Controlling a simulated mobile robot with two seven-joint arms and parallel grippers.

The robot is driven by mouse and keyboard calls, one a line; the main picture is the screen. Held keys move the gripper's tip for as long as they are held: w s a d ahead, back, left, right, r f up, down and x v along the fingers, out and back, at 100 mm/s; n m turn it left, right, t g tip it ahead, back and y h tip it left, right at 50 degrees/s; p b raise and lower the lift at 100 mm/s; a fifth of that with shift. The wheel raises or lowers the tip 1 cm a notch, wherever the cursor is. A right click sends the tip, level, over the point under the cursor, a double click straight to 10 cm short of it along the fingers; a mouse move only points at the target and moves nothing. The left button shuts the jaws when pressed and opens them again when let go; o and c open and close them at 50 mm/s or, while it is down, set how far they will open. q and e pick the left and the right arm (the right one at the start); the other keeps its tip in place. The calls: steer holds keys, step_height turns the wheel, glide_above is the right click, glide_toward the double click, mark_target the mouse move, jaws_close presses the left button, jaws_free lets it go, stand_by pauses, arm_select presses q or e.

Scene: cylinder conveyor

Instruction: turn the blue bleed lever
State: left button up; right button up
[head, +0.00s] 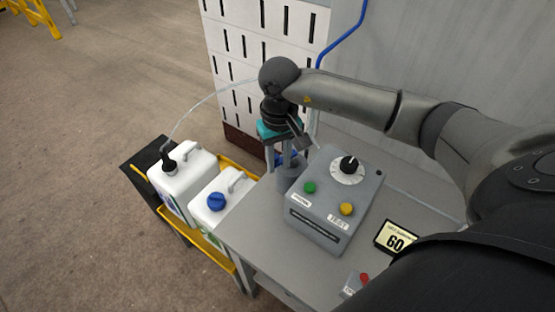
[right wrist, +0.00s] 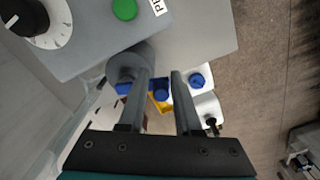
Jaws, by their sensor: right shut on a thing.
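The blue bleed lever (right wrist: 124,88) shows in the right wrist view beside a grey cylindrical fitting (right wrist: 124,66). Its blue part reappears between my fingers, and one finger covers the middle. In the head view only a bit of the blue lever (head: 281,159) shows, behind the fingers and above the fitting (head: 289,178). My right gripper (head: 276,163) points down at the left edge of the grey bench. My left gripper is not in view.
A grey control box (head: 335,205) with a dial and buttons stands close right of the gripper. White jugs (head: 182,184) sit in a yellow-edged cart left of the bench. A white slotted cabinet (head: 240,60) stands behind. A display (head: 397,239) reads 60.

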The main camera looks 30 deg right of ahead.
steer(key=shift+w+d+r, duration=0.1)
steer(key=shift+w+d, duration=0.05)
steer(key=shift+d, duration=0.2)
steer(key=shift+w+b, duration=0.65)
steer(key=shift+b, duration=0.1)
jaws_close()
steer(key=shift+d, duration=0.1)
steer(key=shift+w, duration=0.15)
steer(key=shift+w+d+b, duration=0.1)
steer(key=shift+w+b, duration=0.35)
steer(key=shift+b, duration=0.15)
steer(key=shift+d, duration=0.1)
